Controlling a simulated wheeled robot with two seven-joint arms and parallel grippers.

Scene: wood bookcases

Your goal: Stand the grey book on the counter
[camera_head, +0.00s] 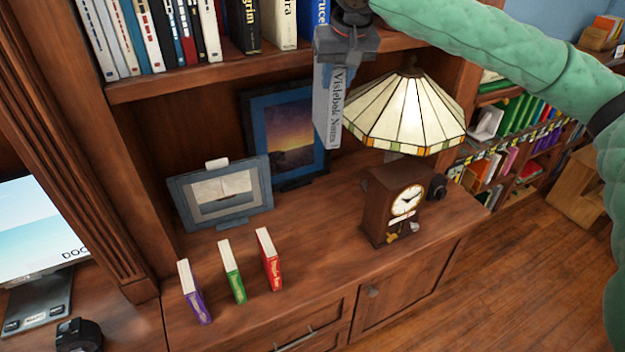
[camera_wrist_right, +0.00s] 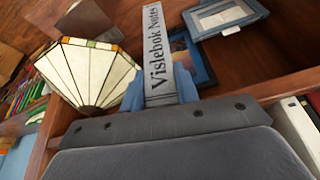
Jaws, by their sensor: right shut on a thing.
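The grey book (camera_head: 328,105), with "Vislebok Notes" on its spine, hangs upright in the air in my right gripper (camera_head: 345,50), which is shut on its upper end. The book also shows in the right wrist view (camera_wrist_right: 159,50), between the blue fingers (camera_wrist_right: 160,92). In the head view it is above the counter (camera_head: 310,240), in front of the upper shelf and left of the lamp. Its lower end is clear of the counter. My left gripper is not in view.
Purple (camera_head: 195,292), green (camera_head: 232,272) and red (camera_head: 269,260) books stand at the counter's front left. Two picture frames (camera_head: 222,192) (camera_head: 288,135) stand behind. A clock (camera_head: 395,205) and a stained-glass lamp (camera_head: 405,108) stand right. Counter between red book and clock is clear.

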